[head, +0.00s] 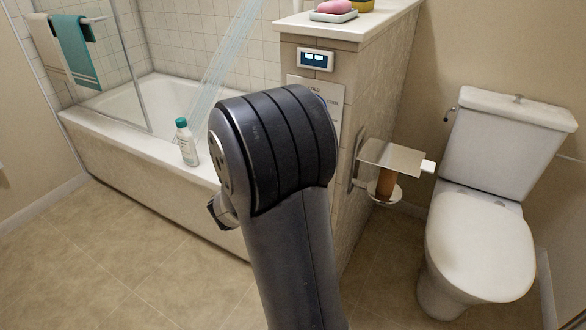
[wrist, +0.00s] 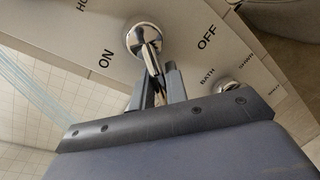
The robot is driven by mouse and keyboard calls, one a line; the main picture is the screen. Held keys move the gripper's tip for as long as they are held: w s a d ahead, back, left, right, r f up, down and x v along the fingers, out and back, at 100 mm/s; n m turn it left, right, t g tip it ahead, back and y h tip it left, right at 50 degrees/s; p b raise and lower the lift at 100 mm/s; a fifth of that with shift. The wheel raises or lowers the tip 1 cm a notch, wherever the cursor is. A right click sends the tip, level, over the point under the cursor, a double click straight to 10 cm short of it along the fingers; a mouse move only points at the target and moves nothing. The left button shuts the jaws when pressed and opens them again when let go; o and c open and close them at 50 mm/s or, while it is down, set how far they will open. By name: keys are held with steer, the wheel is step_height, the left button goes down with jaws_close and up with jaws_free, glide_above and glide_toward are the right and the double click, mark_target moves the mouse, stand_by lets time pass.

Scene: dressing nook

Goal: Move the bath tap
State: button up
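The tap has a round chrome base (wrist: 145,40) and a chrome lever, set on a pale panel between the printed words ON and OFF in the wrist view. My gripper (wrist: 158,78) has its two grey fingers close together, one on each side of the lever, with little gap. It looks shut on the lever, whose lower end is partly hidden between the fingers. In the head view my arm hides the tap and most of my gripper. The bathtub (head: 120,115) stands at the back left, with bluish water streaks falling into it.
A second chrome fitting (wrist: 228,88) sits by the BATH and SHWR labels. A bottle (head: 187,145) stands on the tub rim. A paper holder (head: 393,155) juts from the tiled half-wall (head: 360,110), with the toilet (head: 480,240) to its right. The floor at front left is clear.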

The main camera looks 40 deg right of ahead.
steer(key=o, duration=0.3)
steer(key=p+v, duration=0.1)
steer(key=v, duration=0.9)
steer(key=shift+a, duration=0.4)
steer(key=shift+d+r, duration=0.1)
steer(key=b+x, duration=0.1)
steer(key=x, duration=0.9)
steer(key=shift+d, duration=0.35)
steer(key=shift+a, duration=0.1)
